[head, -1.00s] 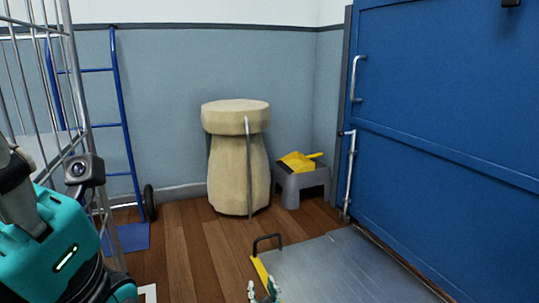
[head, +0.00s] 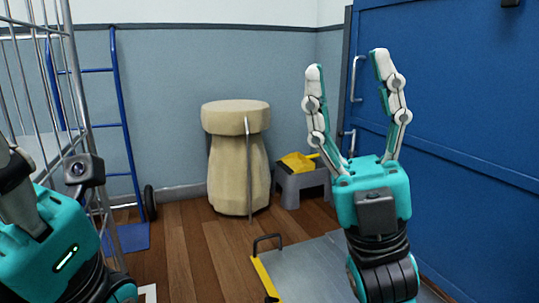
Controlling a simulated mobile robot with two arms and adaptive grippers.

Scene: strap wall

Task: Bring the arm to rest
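My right gripper (head: 346,62) stands upright at the right of the head view, fingers pointing up. Its two white and teal fingers are spread apart with nothing between them. It is in front of the blue door and hides part of the door's edge and of the grey metal plate on the floor. My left arm shows at the lower left as a teal link with a dark joint. My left gripper's fingers do not show.
A blue door (head: 468,130) with metal handles fills the right. A beige sack-like bundle (head: 236,165), a grey step stool (head: 300,188) with a yellow dustpan (head: 298,161), a blue hand truck (head: 124,120) and a wire cage (head: 72,60) stand behind. A metal plate (head: 300,270) lies on the floor.

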